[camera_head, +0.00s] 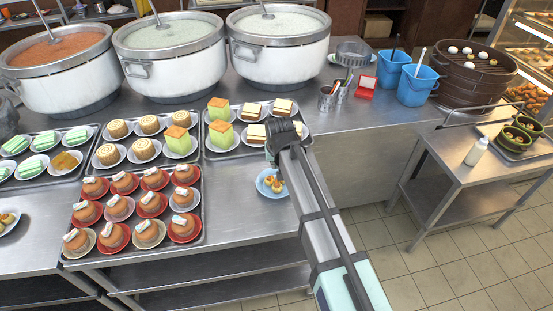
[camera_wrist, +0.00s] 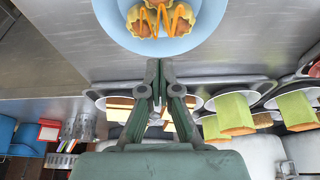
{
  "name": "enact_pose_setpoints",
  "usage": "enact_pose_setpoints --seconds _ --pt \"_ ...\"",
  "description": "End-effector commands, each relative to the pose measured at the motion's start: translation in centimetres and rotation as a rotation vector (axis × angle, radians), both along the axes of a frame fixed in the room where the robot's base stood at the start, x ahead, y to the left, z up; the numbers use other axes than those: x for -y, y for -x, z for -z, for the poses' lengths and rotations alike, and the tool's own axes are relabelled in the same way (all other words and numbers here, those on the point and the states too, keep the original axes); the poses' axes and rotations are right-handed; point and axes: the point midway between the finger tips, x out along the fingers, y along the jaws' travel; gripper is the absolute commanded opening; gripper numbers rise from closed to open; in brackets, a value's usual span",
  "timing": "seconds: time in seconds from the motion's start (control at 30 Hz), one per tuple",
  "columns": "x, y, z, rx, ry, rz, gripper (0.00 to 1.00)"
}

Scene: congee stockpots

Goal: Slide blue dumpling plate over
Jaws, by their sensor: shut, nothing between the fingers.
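The blue dumpling plate (camera_head: 262,186) rests on the steel counter near its front edge, right of the red-plate tray. Several orange-topped dumplings (camera_head: 275,183) sit on it, and my arm hides its right part. In the wrist view the plate (camera_wrist: 118,35) is at the top centre, cut off by the frame. My gripper (camera_head: 271,160) is just behind the plate, on its pot side, partly hidden by my wrist. In the wrist view my gripper (camera_wrist: 160,66) is shut and empty, its tips at or very near the plate's rim; I cannot tell whether they touch.
A tray of cakes on red and white plates (camera_head: 66,251) lies left of the plate. A pastry tray (camera_head: 210,155) is close behind my gripper. White stockpots (camera_head: 280,62) stand at the back. Blue buckets (camera_head: 415,88) stand at the right. Bare counter (camera_head: 229,205) lies beside the plate.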

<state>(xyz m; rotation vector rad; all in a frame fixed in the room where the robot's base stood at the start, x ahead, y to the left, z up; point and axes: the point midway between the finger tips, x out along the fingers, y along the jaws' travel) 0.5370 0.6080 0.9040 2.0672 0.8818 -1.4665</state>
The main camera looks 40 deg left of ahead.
Motion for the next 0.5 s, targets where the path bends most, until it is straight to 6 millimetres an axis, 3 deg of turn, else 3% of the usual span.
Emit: enact_pose_setpoints --seconds 0.2,0.5 --pt "-0.8 -0.8 3.0 -0.001 0.001 0.000 0.00" --pt "-1.3 -1.3 5.3 0.000 0.000 0.000 0.00"
